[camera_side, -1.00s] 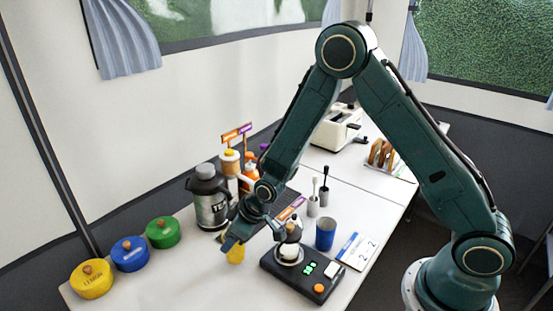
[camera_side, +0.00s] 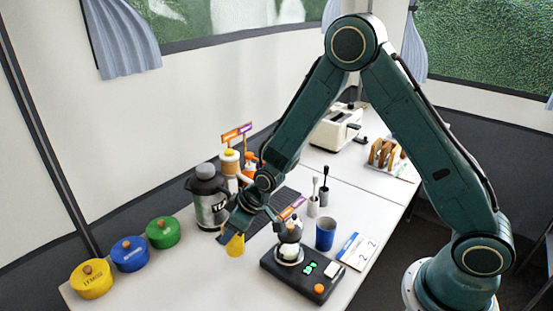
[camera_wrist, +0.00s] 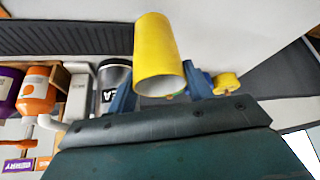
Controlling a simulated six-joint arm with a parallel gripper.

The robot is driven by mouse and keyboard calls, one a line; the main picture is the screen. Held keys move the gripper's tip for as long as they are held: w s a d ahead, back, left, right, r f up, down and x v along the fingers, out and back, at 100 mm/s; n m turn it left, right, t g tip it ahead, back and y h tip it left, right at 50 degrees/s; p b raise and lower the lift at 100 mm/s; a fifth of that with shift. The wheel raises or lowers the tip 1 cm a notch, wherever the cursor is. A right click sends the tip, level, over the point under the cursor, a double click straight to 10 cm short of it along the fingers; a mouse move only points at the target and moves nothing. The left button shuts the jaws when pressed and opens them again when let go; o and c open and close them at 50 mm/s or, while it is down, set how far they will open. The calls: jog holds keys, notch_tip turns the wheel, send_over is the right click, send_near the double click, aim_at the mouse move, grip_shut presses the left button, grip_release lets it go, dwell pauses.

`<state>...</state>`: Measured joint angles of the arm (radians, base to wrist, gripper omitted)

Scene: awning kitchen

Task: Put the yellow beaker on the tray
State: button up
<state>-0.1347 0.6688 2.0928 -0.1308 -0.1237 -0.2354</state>
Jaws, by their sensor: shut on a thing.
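The yellow beaker (camera_side: 235,246) is between the fingers of my gripper (camera_side: 237,230), which is shut on it. It appears just above the white counter, left of the black scale. In the wrist view the beaker (camera_wrist: 157,50) fills the top middle, its open mouth towards the camera. The blue-grey fingertips of my gripper (camera_wrist: 160,92) show on either side of it. A dark ribbed tray (camera_side: 287,198) lies behind my gripper, between the flask and the scale. My wrist hides part of it.
A black scale (camera_side: 307,281) with a small pot on it stands right of the beaker. A blue cup (camera_side: 325,234) is behind it. A tea flask (camera_side: 208,203) and bottles stand behind my gripper. Lidded tins (camera_side: 129,254) line the left. The front counter is clear.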

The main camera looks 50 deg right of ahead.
send_near(214, 202)
jog(key=s+d+r, duration=0.2)
jog(key=s+r, duration=0.2)
jog(key=s, duration=0.1)
notch_tip(214, 202, down, 14)
jog(key=shift+a+r, duration=0.2)
jog(key=shift+w+a+f, duration=0.2)
jog(key=shift+w+a, duration=0.05)
jog(key=shift+w, duration=0.35)
jog(key=shift+w+a+f, duration=0.2)
jog(key=shift+w+a, duration=0.1)
jog(key=shift+w, duration=0.25)
jog(key=shift+w+a+f, duration=0.2)
jog(key=shift+w+a, duration=0.05)
jog(key=shift+w, duration=0.35)
jog(key=shift+f, duration=0.1)
jog(key=o, duration=1)
jog(key=shift+c, duration=0.2)
